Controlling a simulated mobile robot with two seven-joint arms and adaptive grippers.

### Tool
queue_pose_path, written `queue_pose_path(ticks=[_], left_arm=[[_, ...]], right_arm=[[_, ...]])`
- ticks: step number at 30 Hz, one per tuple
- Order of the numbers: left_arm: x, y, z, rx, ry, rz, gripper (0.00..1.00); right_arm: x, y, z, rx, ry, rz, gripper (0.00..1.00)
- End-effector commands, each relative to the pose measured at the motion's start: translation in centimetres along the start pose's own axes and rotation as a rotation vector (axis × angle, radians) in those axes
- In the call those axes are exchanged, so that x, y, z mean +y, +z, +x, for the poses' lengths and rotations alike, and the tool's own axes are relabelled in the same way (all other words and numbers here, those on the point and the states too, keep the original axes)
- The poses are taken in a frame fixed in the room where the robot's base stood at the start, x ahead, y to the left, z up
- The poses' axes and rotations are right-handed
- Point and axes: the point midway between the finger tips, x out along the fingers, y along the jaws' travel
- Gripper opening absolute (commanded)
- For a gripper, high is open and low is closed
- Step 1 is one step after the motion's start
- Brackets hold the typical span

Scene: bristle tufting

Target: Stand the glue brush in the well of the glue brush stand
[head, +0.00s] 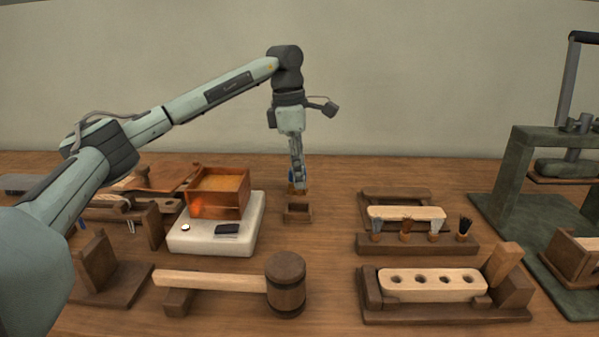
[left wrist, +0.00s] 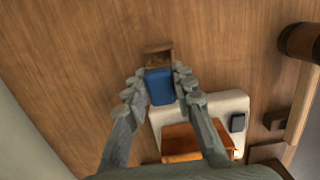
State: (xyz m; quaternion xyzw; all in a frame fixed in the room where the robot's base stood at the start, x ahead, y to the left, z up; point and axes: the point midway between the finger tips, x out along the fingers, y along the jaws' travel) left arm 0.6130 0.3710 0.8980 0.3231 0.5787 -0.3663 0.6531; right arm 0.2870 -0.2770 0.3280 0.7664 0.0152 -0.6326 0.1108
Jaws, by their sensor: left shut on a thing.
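My left gripper (head: 296,178) points down in the head view, shut on the glue brush (head: 293,183), of which only a little blue shows between the fingers. In the left wrist view the brush's blue top (left wrist: 159,88) sits between the fingertips of the left gripper (left wrist: 159,74). The glue brush stand (head: 297,212) is a small brown wooden block on the table just below the gripper. It also shows in the left wrist view (left wrist: 158,52), partly hidden by the brush. I cannot tell whether the brush's lower end is inside the well. My right gripper is not in view.
Left of the stand, a copper-brown box (head: 217,192) with an orange glow rests on a pale slab (head: 187,237). A wooden mallet (head: 286,285) lies in front. A brush-head rack (head: 415,242) and a drilled block (head: 433,284) are at the right. Bare table surrounds the stand.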

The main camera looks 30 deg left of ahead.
Motion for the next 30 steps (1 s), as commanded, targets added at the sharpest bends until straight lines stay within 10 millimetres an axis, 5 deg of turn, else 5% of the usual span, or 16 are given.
queue_pose_path(ticks=[30], left_arm=[[0.0, -0.3, 2.4, 0.0, 0.001, 0.0, 0.02]], right_arm=[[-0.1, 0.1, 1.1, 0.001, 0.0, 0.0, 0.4]])
